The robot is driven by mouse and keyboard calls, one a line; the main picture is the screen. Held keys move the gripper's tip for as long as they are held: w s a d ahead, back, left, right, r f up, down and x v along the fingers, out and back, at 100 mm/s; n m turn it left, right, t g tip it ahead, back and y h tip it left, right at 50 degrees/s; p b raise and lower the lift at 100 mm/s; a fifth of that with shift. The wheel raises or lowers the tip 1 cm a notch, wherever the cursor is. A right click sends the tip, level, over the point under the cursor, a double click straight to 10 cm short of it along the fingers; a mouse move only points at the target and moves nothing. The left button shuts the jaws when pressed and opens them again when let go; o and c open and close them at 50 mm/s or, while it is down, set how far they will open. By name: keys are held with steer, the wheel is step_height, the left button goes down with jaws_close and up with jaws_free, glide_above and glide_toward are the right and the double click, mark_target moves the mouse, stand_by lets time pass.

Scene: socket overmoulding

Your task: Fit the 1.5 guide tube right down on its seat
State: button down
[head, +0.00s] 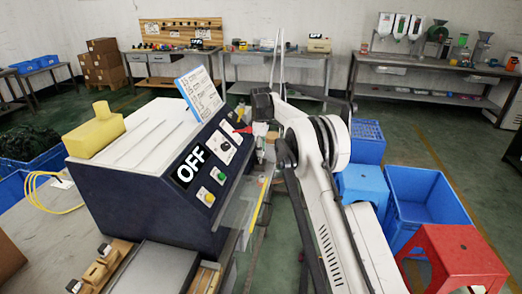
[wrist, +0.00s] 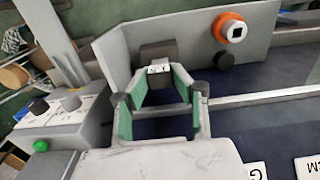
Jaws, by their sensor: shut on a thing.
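In the wrist view my gripper (wrist: 162,85) has its two green-padded fingers closed on a small dark block with a light metal face (wrist: 160,68). This looks like the guide tube, but no marking is readable. The grey bracket plate (wrist: 118,48) is just behind it. I cannot tell whether the held part touches a seat, as its lower end is hidden. In the head view my gripper is hard to make out beside the dark machine (head: 130,195), and the held part cannot be told apart there.
An orange ring with a square centre (wrist: 235,28) sits right of the fingers in the wrist view. Blue crates (head: 425,195) and a red stool (head: 455,255) stand at the right.

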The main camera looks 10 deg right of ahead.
steer(key=shift+f+b, duration=0.55)
steer(key=shift+f, duration=0.45)
steer(key=c, duration=1.4)
jaws_free()
steer(key=shift+o, duration=0.2)
step_height(320, 180, up, 12)
steer(key=shift+r, duration=0.15)
